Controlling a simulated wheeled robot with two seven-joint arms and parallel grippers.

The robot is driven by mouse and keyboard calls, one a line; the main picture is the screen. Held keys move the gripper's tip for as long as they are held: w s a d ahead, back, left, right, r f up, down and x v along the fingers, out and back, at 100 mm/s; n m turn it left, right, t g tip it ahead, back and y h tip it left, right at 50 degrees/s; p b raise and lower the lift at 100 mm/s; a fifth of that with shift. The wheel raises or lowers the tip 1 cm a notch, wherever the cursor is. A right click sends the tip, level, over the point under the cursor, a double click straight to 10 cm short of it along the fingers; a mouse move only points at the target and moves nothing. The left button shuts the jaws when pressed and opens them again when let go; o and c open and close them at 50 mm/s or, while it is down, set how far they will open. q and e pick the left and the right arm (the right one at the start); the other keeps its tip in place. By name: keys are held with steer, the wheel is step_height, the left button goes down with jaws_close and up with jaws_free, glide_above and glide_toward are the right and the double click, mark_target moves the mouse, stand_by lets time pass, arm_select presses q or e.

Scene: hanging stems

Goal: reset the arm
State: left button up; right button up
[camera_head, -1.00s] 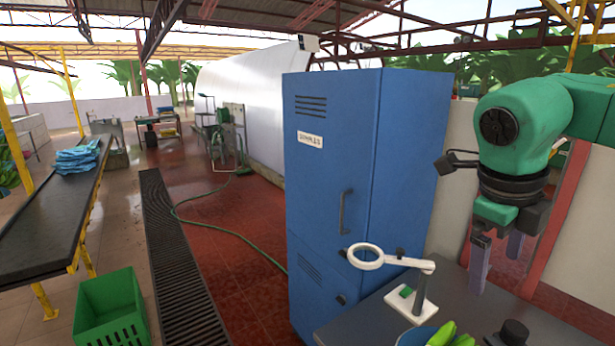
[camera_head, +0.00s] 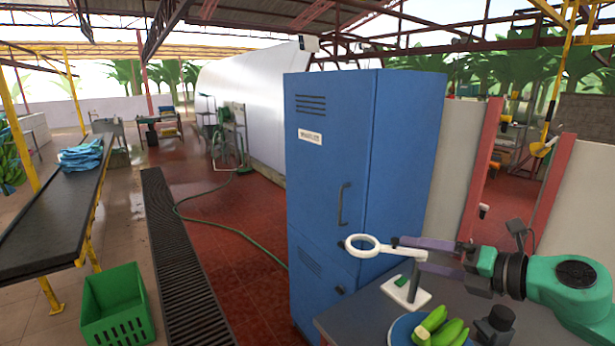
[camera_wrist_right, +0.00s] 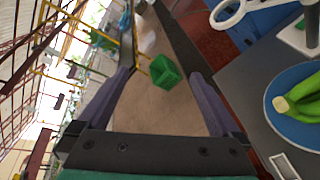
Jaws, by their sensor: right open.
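My right arm comes in from the right, low over the grey table (camera_head: 480,322). Its gripper (camera_head: 410,254) lies level, pointing left, with two purple-grey fingers apart. The fingers lie close to the white magnifier ring (camera_head: 362,246) and its stand in the head view; I cannot tell whether they touch. In the right wrist view the gripper (camera_wrist_right: 160,74) is open, with nothing between the fingers. My left gripper is in neither view.
A blue plate (camera_head: 403,330) with green bananas (camera_head: 447,333) and a small black object (camera_head: 496,325) stand on the table below the arm. A tall blue cabinet (camera_head: 330,160) stands left of it. A green crate (camera_head: 117,308) and black conveyor (camera_head: 55,215) are farther left.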

steer(key=s+d+f+m+t+h, duration=0.1)
steer(key=d+f+m+t+h, duration=0.3)
steer(key=d+f+m+h, duration=1.25)
steer(key=s+a+f+m+g+y, duration=0.5)
steer(key=s+a+f+m+g, duration=0.25)
steer(key=s+f+m, duration=0.35)
steer(key=s+a+f+m+g+y, duration=0.2)
steer(key=s+a+f+m+g, duration=0.15)
steer(key=s+a, duration=0.5)
steer(key=s+f+g+b, duration=0.3)
steer(key=f+b, duration=1)
steer(key=f, duration=2.6)
steer(key=s+d+f+b, duration=0.1)
steer(key=s+f+b, duration=0.3)
steer(key=s+f, duration=0.4)
steer(key=s+d+f+b, duration=0.2)
steer(key=s+f+b, duration=0.2)
steer(key=s+f, duration=0.4)
step_height(320, 180, down, 4)
steer(key=shift+s+d+r+n, duration=0.1)
steer(key=shift+s+d+n, duration=0.2)
